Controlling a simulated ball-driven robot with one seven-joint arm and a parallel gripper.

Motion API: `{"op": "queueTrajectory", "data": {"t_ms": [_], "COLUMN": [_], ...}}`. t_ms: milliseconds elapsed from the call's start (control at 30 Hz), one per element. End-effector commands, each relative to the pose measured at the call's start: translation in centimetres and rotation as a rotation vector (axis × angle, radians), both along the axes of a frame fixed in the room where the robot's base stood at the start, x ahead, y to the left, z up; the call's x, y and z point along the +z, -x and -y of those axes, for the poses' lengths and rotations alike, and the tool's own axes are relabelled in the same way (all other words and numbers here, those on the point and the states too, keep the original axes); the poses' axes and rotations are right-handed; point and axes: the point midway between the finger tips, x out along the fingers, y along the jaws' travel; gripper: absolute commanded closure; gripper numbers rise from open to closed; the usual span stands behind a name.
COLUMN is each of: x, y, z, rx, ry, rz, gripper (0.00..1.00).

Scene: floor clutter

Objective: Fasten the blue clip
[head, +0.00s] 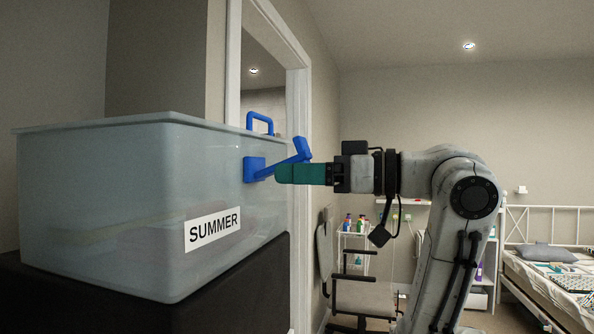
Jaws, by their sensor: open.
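The blue clip (284,164) is on the right end wall of a clear plastic box (100,185) labelled SUMMER. Its lever sticks out from the wall and slants up to the right, away from the box. A blue handle (260,121) stands at the lid's edge, behind the clip. My gripper (280,174) comes from the right with its green fingers level, their tips just under the lever. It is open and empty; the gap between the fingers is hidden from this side. I cannot tell whether the fingers touch the lever.
The box stands on a dark support (200,305) at the left. Behind are a doorway frame (300,90), an office chair (362,295), a white shelf cart (355,240) with bottles and a bed (550,270) at the right. The air in front of my arm looks free.

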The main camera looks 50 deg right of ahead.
Motion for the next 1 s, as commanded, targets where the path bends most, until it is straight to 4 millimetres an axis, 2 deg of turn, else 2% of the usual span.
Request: {"op": "queueTrajectory", "data": {"t_ms": [133,400,1000], "x": [-0.04,-0.05,-0.02], "y": [-0.73,-0.80,-0.77], "z": [-0.29,-0.31,-0.29], "rx": [0.000,0.000,0.000], "ry": [-0.001,0.000,0.000], "rz": [-0.001,-0.001,0.000], "gripper": [0.36,0.36,0.94]}}
